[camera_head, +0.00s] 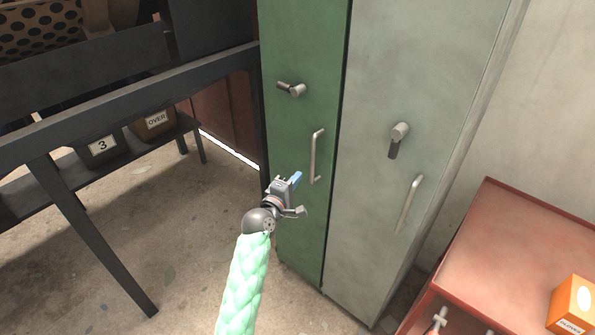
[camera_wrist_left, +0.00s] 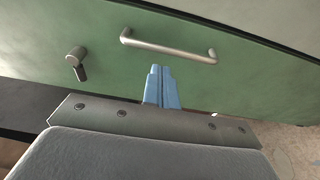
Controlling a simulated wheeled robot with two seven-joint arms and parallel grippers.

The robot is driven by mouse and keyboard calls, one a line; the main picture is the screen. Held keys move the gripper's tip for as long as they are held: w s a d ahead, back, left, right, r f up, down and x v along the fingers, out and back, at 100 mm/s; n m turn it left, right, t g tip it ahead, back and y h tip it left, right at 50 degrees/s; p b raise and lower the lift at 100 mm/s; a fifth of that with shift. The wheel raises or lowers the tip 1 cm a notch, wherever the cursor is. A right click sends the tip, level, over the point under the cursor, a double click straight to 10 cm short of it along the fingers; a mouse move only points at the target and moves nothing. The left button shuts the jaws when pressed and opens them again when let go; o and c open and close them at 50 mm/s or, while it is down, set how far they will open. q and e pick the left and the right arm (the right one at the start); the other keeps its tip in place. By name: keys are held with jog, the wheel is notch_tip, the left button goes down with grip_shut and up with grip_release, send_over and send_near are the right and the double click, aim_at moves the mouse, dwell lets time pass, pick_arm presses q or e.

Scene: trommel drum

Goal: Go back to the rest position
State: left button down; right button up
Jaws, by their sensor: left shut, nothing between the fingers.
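My left gripper (camera_head: 295,180) has blue fingers and is in front of the green cabinet door (camera_head: 300,50). In the left wrist view its fingers (camera_wrist_left: 161,86) are together with nothing between them. The metal bar handle (camera_head: 314,158) of the green door is just beyond the fingertips, and it also shows in the left wrist view (camera_wrist_left: 168,46). I see a gap between fingers and handle in the head view. My left arm has a pale green padded sleeve. My right gripper is not in view.
The green door has a turn latch (camera_head: 292,89) and looks closed. A grey door (camera_head: 425,70) stands beside it. A dark metal frame (camera_head: 100,105) with labelled bins (camera_head: 155,121) is at left. A red table (camera_head: 520,245) with an orange box (camera_head: 573,305) is at right.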

pick_arm(q)
jog(key=shift+s, duration=0.1)
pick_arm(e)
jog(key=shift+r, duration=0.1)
